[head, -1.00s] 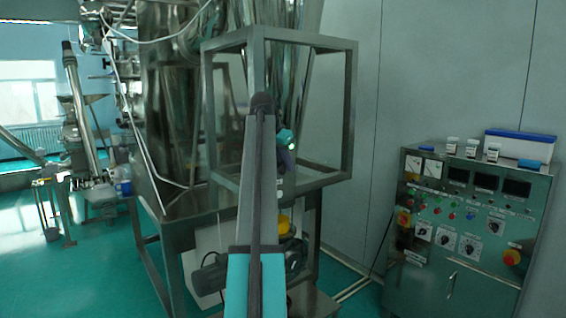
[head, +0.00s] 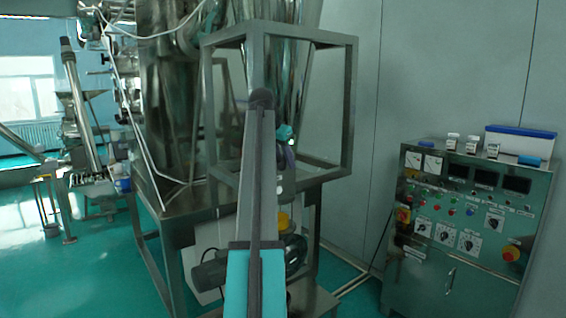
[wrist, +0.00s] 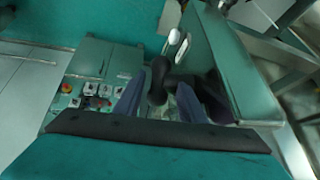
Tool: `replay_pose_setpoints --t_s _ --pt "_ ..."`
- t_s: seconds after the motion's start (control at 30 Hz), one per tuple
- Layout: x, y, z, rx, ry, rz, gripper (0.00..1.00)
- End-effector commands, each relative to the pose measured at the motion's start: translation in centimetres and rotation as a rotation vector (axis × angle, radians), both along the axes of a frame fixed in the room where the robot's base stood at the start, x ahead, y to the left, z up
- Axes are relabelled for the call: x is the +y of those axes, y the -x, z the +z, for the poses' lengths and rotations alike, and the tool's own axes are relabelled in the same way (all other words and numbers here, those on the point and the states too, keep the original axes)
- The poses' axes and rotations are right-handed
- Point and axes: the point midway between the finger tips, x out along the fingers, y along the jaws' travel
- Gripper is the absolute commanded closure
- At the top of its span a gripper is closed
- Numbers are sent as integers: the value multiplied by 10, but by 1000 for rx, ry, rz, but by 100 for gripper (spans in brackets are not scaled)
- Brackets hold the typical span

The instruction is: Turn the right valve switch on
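My gripper (wrist: 160,101) shows in the wrist view as two dark blue fingers spread apart. A dark rounded knob-like shape (wrist: 159,76) appears between them; I cannot tell whether it is a valve handle or part of my arm, nor whether a finger touches it. In the head view my gripper (head: 288,157) is a small dark shape beside the steel frame, mostly behind my arm. No valve switch can be picked out clearly in the head view; my arm covers the middle of the machine.
A steel frame (head: 350,110) surrounds the hopper near my arm. A control cabinet (head: 448,270) with knobs and buttons stands at right, bottles and a blue-lidded box (head: 520,145) on top. It also shows in the wrist view (wrist: 107,62). Open green floor (head: 100,280) lies at left.

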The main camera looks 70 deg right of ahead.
Motion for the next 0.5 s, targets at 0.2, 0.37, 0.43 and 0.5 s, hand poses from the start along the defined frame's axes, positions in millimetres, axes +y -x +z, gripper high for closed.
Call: replay_pose_setpoints --t_s 0.2,0.37,0.43,0.5 --pt "9 -3 16 -1 3 1 64" --pt "20 -6 36 0 4 1 64" --pt "26 -7 46 -1 3 1 64" --pt "33 -9 59 0 2 2 64"
